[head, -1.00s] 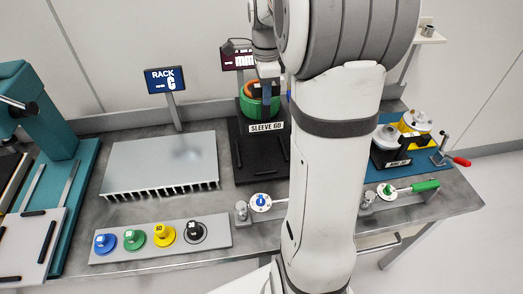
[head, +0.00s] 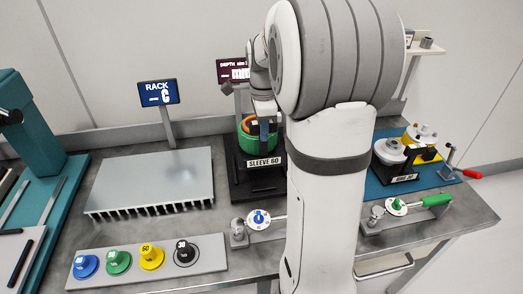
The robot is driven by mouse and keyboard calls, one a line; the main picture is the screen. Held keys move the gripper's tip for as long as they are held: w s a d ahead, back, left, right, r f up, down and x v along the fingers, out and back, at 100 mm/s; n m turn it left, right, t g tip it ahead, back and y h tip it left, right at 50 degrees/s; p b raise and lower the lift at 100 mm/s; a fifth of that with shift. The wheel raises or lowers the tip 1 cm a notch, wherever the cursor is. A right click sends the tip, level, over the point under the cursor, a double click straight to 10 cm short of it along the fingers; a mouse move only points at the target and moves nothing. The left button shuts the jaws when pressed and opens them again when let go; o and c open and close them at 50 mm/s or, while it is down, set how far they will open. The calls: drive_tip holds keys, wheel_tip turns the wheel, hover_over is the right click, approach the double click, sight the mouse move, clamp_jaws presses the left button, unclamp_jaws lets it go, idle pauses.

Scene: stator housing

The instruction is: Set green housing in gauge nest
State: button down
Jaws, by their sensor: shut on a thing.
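The green housing (head: 246,146) is a short green cylinder with an orange-brown winding inside. It stands at the black gauge block (head: 239,185) labelled SLEEVE 60, behind the label. My gripper (head: 264,128) is over the housing's right side, shut on its wall. Whether the housing is fully seated in the nest cannot be seen, as its lower part is partly hidden.
A DEPTH display (head: 234,72) stands behind the gauge. A grey finned rack (head: 155,180) is at left. Several coloured knobs (head: 150,256) line the front. A blue mat (head: 400,182) at right holds a fixture with grey and yellow parts.

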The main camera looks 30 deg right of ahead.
sight(263, 153)
drive_tip(key=shift+f, duration=4.4)
drive_tip(key=c, duration=1.3)
unclamp_jaws()
drive_tip(key=shift+f, duration=0.1)
